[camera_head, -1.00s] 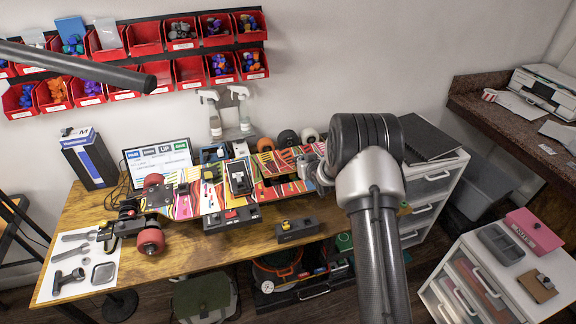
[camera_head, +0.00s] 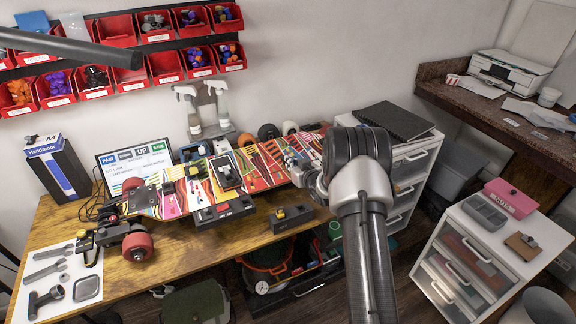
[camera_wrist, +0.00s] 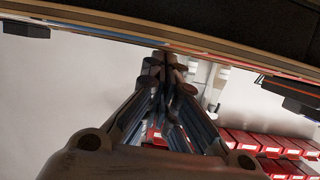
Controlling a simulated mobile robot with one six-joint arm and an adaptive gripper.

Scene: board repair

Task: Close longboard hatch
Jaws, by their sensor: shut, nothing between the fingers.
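The longboard (camera_head: 205,197) lies on the wooden workbench, its deck covered in colourful stripes, with red wheels at its left end. The striped deck section (camera_head: 268,168) right of the black device, where the hatch is, looks about level with the rest of the deck; I cannot tell if it is fully flush. My gripper (camera_head: 300,167) is at the right part of the board, partly hidden behind my own wrist. In the wrist view my gripper's fingertips (camera_wrist: 168,62) are together and empty, close to the board's edge (camera_wrist: 215,45); contact is unclear.
A black device (camera_head: 227,173) sits on the deck. A small black box with a yellow knob (camera_head: 280,213) stands at the bench's front edge. Tools lie on a white sheet (camera_head: 50,262) at front left.

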